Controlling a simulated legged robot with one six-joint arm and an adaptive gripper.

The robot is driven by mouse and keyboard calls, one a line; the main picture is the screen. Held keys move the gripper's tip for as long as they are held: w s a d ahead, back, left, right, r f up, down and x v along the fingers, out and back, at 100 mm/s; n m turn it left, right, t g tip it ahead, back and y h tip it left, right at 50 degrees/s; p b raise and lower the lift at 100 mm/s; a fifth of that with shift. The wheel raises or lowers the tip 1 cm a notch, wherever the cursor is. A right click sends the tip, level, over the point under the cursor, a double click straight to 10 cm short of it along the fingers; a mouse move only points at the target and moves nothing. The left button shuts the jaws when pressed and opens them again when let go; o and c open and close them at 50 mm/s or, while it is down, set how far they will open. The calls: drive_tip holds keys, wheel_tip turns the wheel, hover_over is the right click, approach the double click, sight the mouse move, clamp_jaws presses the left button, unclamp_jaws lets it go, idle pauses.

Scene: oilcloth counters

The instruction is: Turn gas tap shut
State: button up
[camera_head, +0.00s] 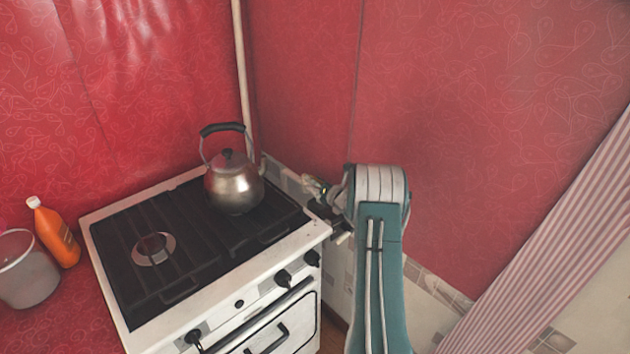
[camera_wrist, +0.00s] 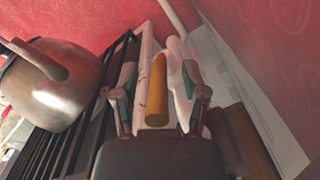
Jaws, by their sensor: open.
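A yellow bar-like handle (camera_wrist: 157,92), which looks like the gas tap's lever, shows in the wrist view. It stands between the two fingers of my gripper (camera_wrist: 158,100), with a visible gap on each side. My gripper is open. The tap cannot be made out there, and the pipe fitting behind the handle is mostly hidden.
A white stove (camera_head: 322,232) with black grates stands left of my gripper. A metal kettle (camera_head: 234,188) sits on its back right, close to my gripper; it also shows in the wrist view (camera_wrist: 50,85). A pale pipe (camera_head: 243,75) runs up the corner. The red wall (camera_head: 480,120) is right.

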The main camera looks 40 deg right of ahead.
clamp_jaws()
drive_tip(key=shift+a+m+h, duration=0.3)
drive_tip(key=shift+m+h, duration=0.2)
drive_tip(key=shift+h, duration=0.3)
drive_tip(key=shift+w+a+m+g+h, duration=0.1)
drive_tip(key=shift+a+m+g+h, duration=0.1)
drive_tip(key=shift+m+h, duration=0.55)
drive_tip(key=shift+s+a+m+g+h, duration=0.1)
drive_tip(key=shift+a+m+g+h, duration=0.25)
drive_tip(key=shift+h, duration=0.7)
drive_tip(key=shift+w+a+m+g+h, duration=0.1)
drive_tip(key=shift+m+h, duration=0.6)
drive_tip(key=shift+h, duration=0.2)
unclamp_jaws()
